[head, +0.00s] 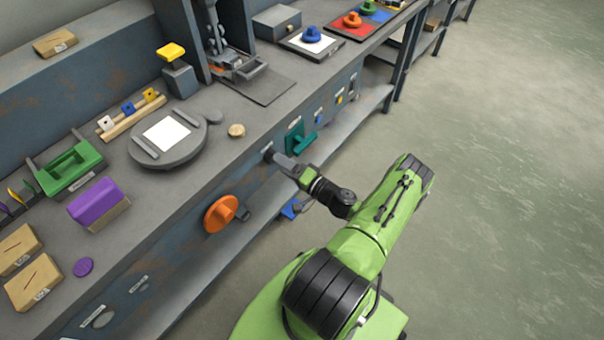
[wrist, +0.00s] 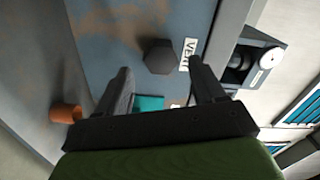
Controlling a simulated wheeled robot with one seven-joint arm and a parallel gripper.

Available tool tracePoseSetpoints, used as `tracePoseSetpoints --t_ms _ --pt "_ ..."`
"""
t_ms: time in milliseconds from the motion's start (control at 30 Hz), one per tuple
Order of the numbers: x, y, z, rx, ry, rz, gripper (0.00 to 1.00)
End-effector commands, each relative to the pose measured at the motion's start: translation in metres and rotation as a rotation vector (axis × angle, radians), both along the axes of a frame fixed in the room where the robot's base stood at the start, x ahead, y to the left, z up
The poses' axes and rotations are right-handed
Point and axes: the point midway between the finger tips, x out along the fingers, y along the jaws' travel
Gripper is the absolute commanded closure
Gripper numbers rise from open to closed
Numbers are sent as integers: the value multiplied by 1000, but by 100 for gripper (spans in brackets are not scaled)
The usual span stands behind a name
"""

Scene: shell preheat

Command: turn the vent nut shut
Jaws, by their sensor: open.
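The vent nut (wrist: 160,57) is a dark six-sided nut on the worn blue-grey front panel, beside a white label (wrist: 188,54) reading VENT. My gripper (wrist: 161,66) is open, with a finger on each side of the nut in the wrist view and gaps on both sides. I cannot tell whether the fingertips reach past the nut's face. In the head view my gripper (head: 275,156) is at the bench front, and the nut is mostly hidden there.
An orange handwheel (head: 221,213) sticks out of the panel to the left of my gripper. A teal handle (head: 300,139) is close on its right. A lower shelf (head: 345,118) runs below. The floor (head: 500,150) to the right is clear.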

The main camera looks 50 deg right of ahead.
Motion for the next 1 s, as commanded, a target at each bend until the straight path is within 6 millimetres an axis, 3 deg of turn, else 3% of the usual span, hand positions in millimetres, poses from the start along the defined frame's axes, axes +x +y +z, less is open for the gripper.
tracePoseSetpoints --t_ms 300,500,1000 --pt "-91 -4 2 1 2 -7 31" --pt "-128 -4 1 0 0 -2 31" --pt "-135 -4 1 0 0 0 31"
